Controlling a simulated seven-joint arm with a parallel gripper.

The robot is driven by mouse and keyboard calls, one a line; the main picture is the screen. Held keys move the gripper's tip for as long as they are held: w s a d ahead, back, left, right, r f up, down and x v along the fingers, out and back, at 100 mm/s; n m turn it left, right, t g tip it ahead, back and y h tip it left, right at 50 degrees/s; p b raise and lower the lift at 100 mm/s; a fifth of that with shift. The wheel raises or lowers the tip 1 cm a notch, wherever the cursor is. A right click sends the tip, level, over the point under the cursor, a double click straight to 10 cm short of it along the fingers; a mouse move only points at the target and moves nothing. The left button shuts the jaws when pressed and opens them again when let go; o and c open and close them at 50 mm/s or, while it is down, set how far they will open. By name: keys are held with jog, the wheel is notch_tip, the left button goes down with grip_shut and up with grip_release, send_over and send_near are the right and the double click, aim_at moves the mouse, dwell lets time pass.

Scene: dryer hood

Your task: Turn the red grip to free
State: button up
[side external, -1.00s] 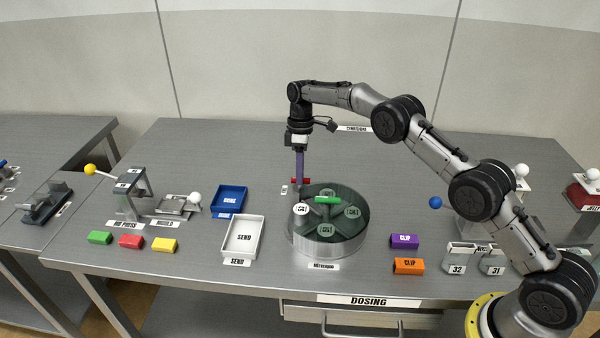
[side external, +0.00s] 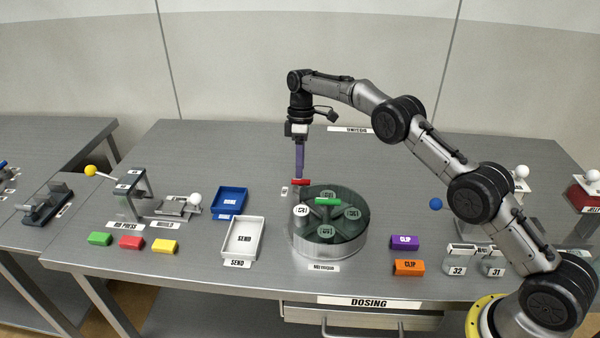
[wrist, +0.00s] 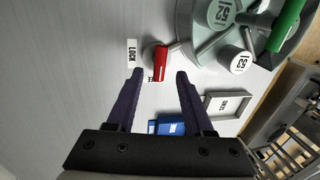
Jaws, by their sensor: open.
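The red grip (side external: 301,182) is a small bar at the back left of the round machine. It also shows in the wrist view (wrist: 161,59), on a pale round base. A LOCK label (wrist: 132,53) lies to its left there. A second, partly hidden label (wrist: 151,78) lies by its lower end, with only its last letters showing. My gripper (side external: 299,173) points down just above the grip in the side view. In the wrist view my gripper (wrist: 159,72) has its purple fingers apart, with the grip showing between and just beyond the tips. I cannot tell whether they touch it.
The round glass-topped machine (side external: 329,246) with a green handle (side external: 327,201) stands close at the right front. A blue tray (side external: 229,201) and a white SEND tray (side external: 243,239) are to the left. The table behind the grip is clear.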

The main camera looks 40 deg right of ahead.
jog(key=shift+w+d+r, duration=0.15)
jog(key=shift+d+r, duration=0.05)
jog(key=shift+r, duration=0.9)
jog(key=shift+w+d+r, duration=0.15)
jog(key=shift+r, duration=0.95)
jog(key=shift+r, duration=0.1)
